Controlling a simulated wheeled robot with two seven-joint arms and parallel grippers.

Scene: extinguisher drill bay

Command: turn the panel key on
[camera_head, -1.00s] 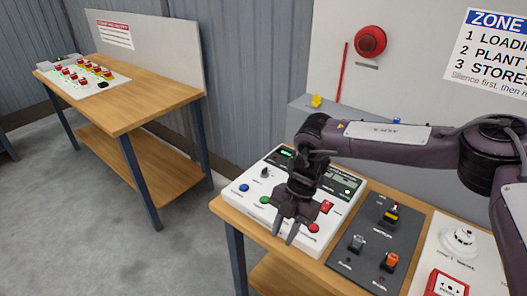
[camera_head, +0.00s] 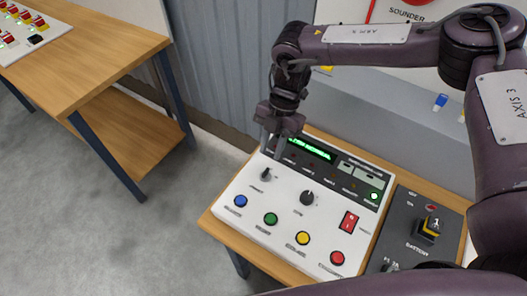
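The white control panel (camera_head: 240,215) lies tilted on the wooden table, with a green lit display (camera_head: 312,149) at its top. A small dark switch (camera_head: 266,174) at its upper left looks like the panel key; its label is too small to read. A larger black knob (camera_head: 307,198) sits right of it. My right gripper (camera_head: 272,151) points down just above and behind the small switch. Its two fingers are apart, with nothing seen between them; I cannot tell whether they touch the panel. My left gripper is not in view.
Blue (camera_head: 240,200), green (camera_head: 270,218), yellow (camera_head: 302,238) and red (camera_head: 337,258) buttons line the panel's front. A red rocker switch (camera_head: 348,222) is at its right. A dark battery panel (camera_head: 412,235) adjoins it. Another wooden table (camera_head: 95,50) stands at upper left.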

